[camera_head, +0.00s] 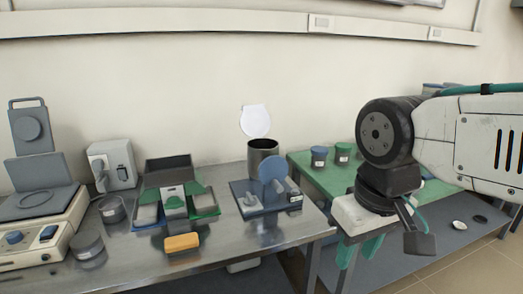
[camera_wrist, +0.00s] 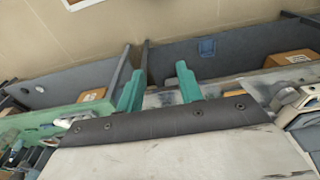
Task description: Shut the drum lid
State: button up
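The drum (camera_head: 263,158) is a dark, round metal container at the back of the steel table. Its white round lid (camera_head: 255,121) stands raised and open behind the rim, near the wall. The drum's lower part is partly hidden by the things in front of it. My gripper (camera_head: 358,252) hangs to the right of the drum, beyond the steel table's right end, with green fingers pointing down. In the wrist view my gripper (camera_wrist: 160,88) has its two green fingers apart with nothing between them. The drum and lid cannot be made out in the wrist view.
A blue stand with a round disc (camera_head: 273,168) is directly in front of the drum. A grey tray with green parts (camera_head: 148,195) and a yellow block (camera_head: 182,242) lie to the left. A green table (camera_head: 300,160) holds two lidded jars (camera_head: 319,157) to the right.

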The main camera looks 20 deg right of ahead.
aim_at(255, 122)
jog(key=u, duration=0.4)
jog(key=i, duration=1.15)
jog(key=z, duration=0.4)
